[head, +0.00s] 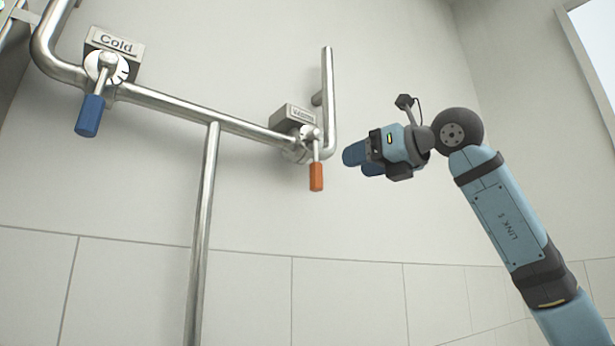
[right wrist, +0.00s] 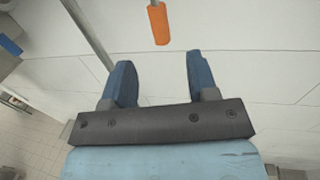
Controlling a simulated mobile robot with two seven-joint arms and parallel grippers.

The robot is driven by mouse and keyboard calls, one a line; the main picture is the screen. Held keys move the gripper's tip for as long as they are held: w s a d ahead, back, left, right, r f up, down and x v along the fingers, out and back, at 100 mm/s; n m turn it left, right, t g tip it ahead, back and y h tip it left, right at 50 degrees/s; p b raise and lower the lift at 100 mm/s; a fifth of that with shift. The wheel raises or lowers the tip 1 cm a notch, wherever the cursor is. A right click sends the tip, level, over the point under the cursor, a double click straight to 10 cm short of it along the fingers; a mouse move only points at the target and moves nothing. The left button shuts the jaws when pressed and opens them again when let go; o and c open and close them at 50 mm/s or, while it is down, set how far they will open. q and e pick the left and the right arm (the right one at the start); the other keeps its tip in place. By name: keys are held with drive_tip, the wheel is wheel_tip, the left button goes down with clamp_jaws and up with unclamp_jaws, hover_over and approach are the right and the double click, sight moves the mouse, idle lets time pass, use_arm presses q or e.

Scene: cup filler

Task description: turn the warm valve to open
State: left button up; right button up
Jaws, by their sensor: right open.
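The warm valve (head: 306,135) sits on the pipe at the centre of the head view, under a grey label block. Its lever ends in an orange handle (head: 316,177) that hangs straight down. The orange handle also shows at the top of the right wrist view (right wrist: 158,23), beyond the fingertips and between their lines. My right gripper (head: 357,160) is just right of the handle in the head view, apart from it. Its two blue fingers (right wrist: 157,75) are spread and empty. My left gripper is not in view.
The cold valve (head: 105,68) with a blue handle (head: 90,115) is at the upper left. A steel pipe (head: 185,111) joins both valves, and a vertical pipe (head: 204,230) drops from it. Another pipe (head: 328,95) rises beside the warm valve. The wall right of the handle is bare.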

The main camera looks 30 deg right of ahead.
sight(321, 174)
drive_tip(key=p+x, duration=0.3)
drive_tip(key=x, duration=0.8)
drive_tip(key=shift+w+a+f, duration=0.1)
drive_tip(key=shift+w+a, duration=0.05)
drive_tip(key=shift+w, duration=0.2)
drive_tip(key=shift+w+a+f, duration=0.15)
drive_tip(key=shift+w, duration=0.45)
drive_tip(key=shift+s, duration=0.1)
drive_tip(key=shift+c, duration=0.3)
drive_tip(key=c, duration=0.3)
clamp_jaws()
